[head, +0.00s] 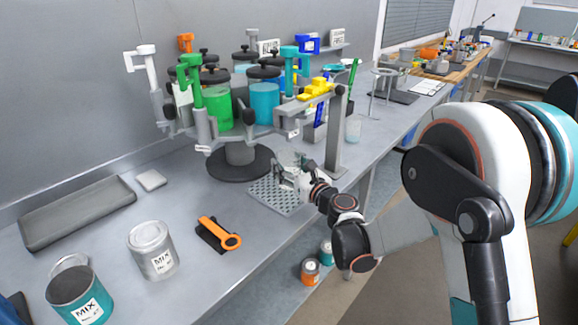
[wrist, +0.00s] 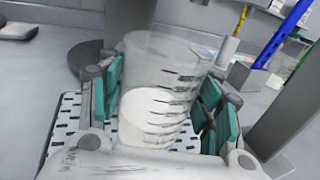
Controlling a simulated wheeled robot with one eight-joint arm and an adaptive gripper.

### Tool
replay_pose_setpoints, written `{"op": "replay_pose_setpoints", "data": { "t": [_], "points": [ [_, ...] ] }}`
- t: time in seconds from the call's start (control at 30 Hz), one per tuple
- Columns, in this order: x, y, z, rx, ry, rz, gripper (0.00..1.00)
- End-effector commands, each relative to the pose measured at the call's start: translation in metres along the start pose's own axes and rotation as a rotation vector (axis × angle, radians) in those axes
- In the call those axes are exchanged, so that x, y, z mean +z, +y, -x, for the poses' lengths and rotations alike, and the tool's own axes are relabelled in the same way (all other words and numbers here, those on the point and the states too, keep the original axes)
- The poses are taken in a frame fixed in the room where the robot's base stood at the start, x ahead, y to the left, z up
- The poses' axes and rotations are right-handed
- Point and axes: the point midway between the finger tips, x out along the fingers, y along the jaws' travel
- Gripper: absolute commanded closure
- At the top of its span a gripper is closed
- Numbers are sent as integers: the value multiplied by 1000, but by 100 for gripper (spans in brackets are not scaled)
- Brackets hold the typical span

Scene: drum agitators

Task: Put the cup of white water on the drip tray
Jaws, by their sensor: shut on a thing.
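The cup of white water (wrist: 152,100) is a clear cup with dark measuring marks, and white liquid fills its lower part. My gripper (wrist: 160,105) is shut on it, with teal pads at its left and right sides. The cup is upright or nearly so. In the head view my gripper (head: 288,175) is over the perforated grey drip tray (head: 268,194), and the cup is mostly hidden there. The tray also shows in the wrist view (wrist: 62,128), below and around the cup. I cannot tell whether the cup's base touches the tray.
A carousel with green and teal canisters (head: 264,102) stands on a round dark base (head: 240,163) behind the tray. A grey post (head: 337,130) rises just right of my gripper. Another clear cup (head: 353,128) stands beyond it. An orange-handled tool (head: 222,234) and cans (head: 152,250) are at front left.

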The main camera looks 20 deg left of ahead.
Motion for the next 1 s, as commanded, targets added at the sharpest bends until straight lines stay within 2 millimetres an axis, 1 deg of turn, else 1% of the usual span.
{"op": "replay_pose_setpoints", "data": {
  "t": [0.03,0.07,0.1,0.13,0.47,0.57,0.67,0.77,1.0],
  "points": [
    [-1,0,0,0,0,0,39],
    [-1,0,0,0,0,0,32],
    [-1,0,0,0,0,0,23],
    [-1,0,0,0,0,0,21],
    [0,0,0,0,0,0,21],
    [2,0,1,0,0,0,21],
    [3,-1,13,-2,0,0,21],
    [4,-1,31,-3,0,0,21],
    [4,-1,81,-2,0,0,21]
  ]
}}
